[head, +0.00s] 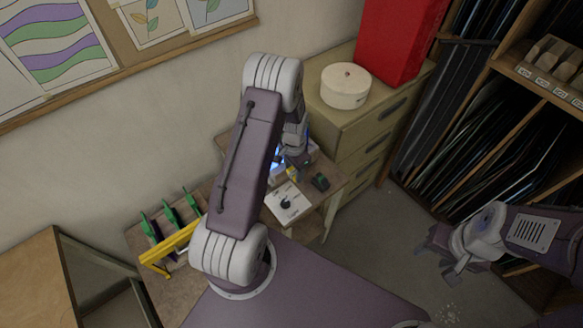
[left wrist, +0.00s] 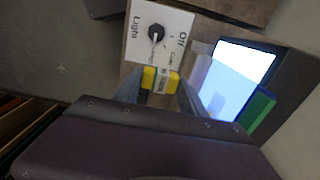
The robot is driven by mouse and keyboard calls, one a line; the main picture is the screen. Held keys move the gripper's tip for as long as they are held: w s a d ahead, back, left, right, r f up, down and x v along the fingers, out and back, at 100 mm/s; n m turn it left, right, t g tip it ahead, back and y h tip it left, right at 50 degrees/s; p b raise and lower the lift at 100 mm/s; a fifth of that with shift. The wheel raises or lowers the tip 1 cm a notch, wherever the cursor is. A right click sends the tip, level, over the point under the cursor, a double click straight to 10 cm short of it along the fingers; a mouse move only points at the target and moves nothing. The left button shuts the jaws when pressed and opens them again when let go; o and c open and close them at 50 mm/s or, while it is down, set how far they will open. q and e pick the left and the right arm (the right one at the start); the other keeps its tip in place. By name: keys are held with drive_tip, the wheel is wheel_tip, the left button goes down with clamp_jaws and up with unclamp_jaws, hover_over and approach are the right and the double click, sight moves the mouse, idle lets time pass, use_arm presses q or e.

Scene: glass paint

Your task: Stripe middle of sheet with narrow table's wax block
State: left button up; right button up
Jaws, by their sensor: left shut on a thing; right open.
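My left gripper (left wrist: 160,82) is shut on a yellow block (left wrist: 148,78) with a pale marked band across its middle, which I take for the wax block. A bit of yellow (head: 292,173) shows under my left arm in the head view. Beside it, a brightly lit pale panel (left wrist: 243,70) shows in the left wrist view; I cannot make out the sheet's edges or any stripe on it. In the head view my arm hides most of the panel, leaving a bluish glow. My right gripper (head: 441,257) is open and empty over the floor at right.
A white light-switch plate (head: 275,203) with a black knob lies near the block. A green piece (left wrist: 262,108) borders the lit panel. A dark green item (head: 320,182) lies on the small table. A yellow rack (head: 170,250) with green-handled tools stands left. A drawer cabinet (head: 345,125) stands behind.

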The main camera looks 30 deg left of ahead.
use_arm(q)
drive_tip(key=d, duration=0.1)
drive_tip(key=s+d, duration=0.1)
drive_tip(key=shift+s+d, duration=0.1)
drive_tip(key=shift+d, duration=0.3)
idle(0.6)
drive_tip(key=shift+w+a, duration=0.45)
drive_tip(key=shift+a, duration=0.4)
drive_tip(key=shift+a, duration=0.1)
drive_tip(key=w+a, duration=0.2)
drive_tip(key=a, duration=0.4)
drive_tip(key=shift+w+b, duration=0.3)
drive_tip(key=shift+b, duration=0.05)
drive_tip(key=shift+w+a, duration=0.1)
drive_tip(key=shift+a, duration=0.25)
